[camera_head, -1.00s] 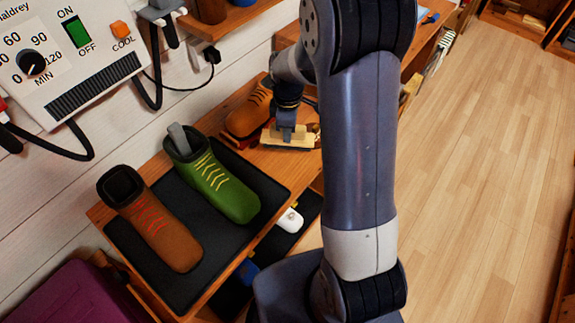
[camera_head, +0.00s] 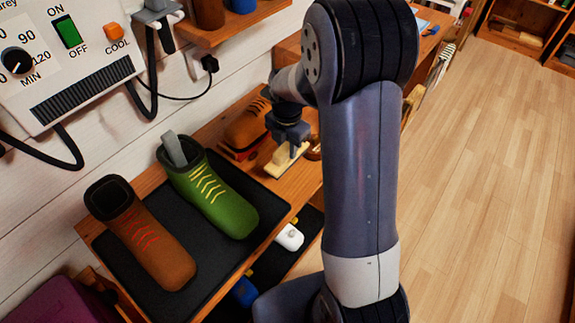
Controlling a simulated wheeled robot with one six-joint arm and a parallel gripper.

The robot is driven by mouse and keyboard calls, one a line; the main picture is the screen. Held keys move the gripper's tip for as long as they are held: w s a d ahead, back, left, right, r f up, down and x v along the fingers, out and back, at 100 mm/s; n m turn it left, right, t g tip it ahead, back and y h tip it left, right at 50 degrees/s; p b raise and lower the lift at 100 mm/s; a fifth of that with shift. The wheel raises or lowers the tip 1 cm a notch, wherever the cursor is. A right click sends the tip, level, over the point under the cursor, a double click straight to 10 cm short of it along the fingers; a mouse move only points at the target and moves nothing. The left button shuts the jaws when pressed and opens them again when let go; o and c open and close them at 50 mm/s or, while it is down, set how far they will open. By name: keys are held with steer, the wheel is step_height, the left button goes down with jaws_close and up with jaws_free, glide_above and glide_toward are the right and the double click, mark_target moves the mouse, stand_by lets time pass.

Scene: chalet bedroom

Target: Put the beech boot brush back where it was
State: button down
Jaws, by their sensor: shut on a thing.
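My gripper (camera_head: 291,146) is shut on a pale wooden brush (camera_head: 285,162), the beech boot brush. The brush is at the far part of the wooden bench (camera_head: 222,126), right of an orange-brown shoe (camera_head: 246,126). I cannot tell whether the brush touches the bench top or hangs just above it. My wrist and arm hide part of the bench around and behind it.
A black mat (camera_head: 226,235) holds a green boot (camera_head: 212,192) and a brown boot (camera_head: 145,240) in front of the gripper. A control box (camera_head: 75,62) with a cable hangs on the wall. A lower shelf holds a white object (camera_head: 290,237). The floor at right is clear.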

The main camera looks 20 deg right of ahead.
mark_target(287, 161)
steer(key=shift+f, duration=2.85)
steer(key=shift+f+b, duration=0.2)
steer(key=shift+b, duration=0.15)
steer(key=c, duration=1.2)
jaws_free()
steer(key=shift+o, duration=0.2)
steer(key=shift+r, duration=0.15)
step_height(287, 161, up, 12)
steer(key=shift+r+p, duration=0.1)
steer(key=shift+p, duration=0.65)
